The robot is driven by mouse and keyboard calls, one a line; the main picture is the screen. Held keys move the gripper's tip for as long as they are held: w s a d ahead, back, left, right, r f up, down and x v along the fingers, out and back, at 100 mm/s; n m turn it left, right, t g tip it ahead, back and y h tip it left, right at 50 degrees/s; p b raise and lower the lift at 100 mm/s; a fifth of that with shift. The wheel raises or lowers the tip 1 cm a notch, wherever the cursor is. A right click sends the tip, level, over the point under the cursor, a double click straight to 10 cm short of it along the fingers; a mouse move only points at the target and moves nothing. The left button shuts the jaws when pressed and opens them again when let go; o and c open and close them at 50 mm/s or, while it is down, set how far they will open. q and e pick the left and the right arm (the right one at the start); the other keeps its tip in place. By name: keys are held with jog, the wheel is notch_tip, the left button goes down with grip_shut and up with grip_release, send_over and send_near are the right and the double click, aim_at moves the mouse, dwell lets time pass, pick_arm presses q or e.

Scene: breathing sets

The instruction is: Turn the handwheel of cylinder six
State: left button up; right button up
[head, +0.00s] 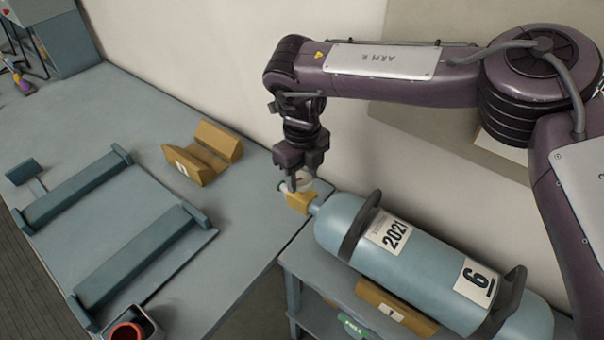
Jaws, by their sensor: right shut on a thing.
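Cylinder six (420,262) is a pale blue bottle lying on its side at the lower right, with a "6" label and a "2021" label. Two dark bands hold it. Its neck and brassy valve (301,203) point up and left. My right gripper (294,187) reaches down from above to the valve end and is shut on the handwheel (283,186), which is mostly hidden by the fingers; a little green shows at its edge. My left gripper is not in view.
The cylinder lies on a blue-grey stand beside a bench (110,110). The bench holds a wooden V-block (203,152), a railed cradle (95,277) and a dark box with a red ring (126,331). A wall rises close behind.

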aim_at(302, 178)
jog(key=m, duration=0.4)
jog(key=shift+w+m, duration=0.15)
jog(key=shift+m, duration=0.15)
jog(key=m, duration=0.2)
jog(key=shift+r+m, duration=0.1)
jog(key=shift+m, duration=0.3)
jog(key=shift+m+p, duration=0.35)
jog(key=shift+m, duration=0.85)
jog(key=shift+m+p, duration=0.65)
jog(key=shift+m, duration=0.85)
jog(key=o, duration=1)
notch_tip(302, 178, up, 8)
jog(key=shift+f, duration=0.15)
